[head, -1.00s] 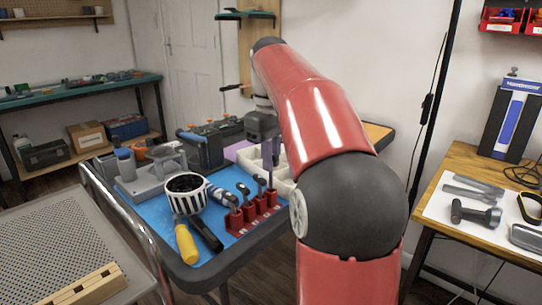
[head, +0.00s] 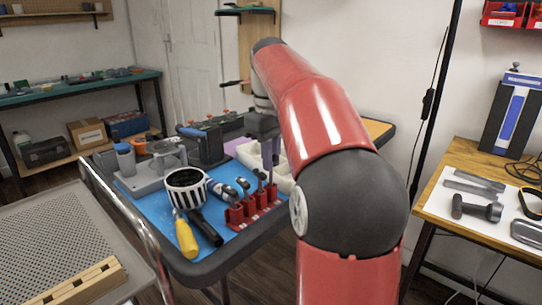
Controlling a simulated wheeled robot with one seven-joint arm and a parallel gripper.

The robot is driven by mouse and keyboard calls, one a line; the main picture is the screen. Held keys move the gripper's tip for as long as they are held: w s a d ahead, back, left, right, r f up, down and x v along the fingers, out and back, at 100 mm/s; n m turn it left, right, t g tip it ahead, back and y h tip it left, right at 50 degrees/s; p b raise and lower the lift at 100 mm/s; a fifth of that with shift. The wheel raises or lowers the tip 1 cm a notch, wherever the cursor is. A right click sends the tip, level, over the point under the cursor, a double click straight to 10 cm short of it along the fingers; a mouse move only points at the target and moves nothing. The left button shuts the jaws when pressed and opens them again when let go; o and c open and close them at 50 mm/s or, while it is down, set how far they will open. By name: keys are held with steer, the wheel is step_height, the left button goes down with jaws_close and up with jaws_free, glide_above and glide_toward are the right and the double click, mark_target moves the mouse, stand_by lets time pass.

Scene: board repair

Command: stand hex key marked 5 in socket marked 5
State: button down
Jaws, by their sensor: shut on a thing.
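My gripper (head: 263,128) points down above the far right end of a red socket rack (head: 253,207) on the blue-matted table. It is shut on a thin upright thing, likely the hex key, but my arm and the small size hide the grip. A thin dark shaft (head: 272,165) shows below the gripper, over the rightmost socket. I cannot tell whether its lower end is in the socket. Other dark keys with round heads (head: 243,184) stand in the rack's sockets to the left. The number marks are too small to read.
A striped cup (head: 187,190), a yellow-handled screwdriver (head: 186,238) and a black-handled tool (head: 206,229) are left of the rack. A pale divided tray (head: 284,180) stands close behind the rack on the right. A grey fixture (head: 155,172) stands at the back left.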

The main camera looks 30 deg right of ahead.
steer(key=shift+f, duration=0.2)
steer(key=shift+f+b, duration=0.4)
steer(key=shift+f, duration=0.1)
steer(key=shift+f, duration=0.5)
stand_by(0.4)
steer(key=c, duration=1.2)
jaws_free()
steer(key=shift+r+p, duration=1.35)
steer(key=shift+r, duration=2.2)
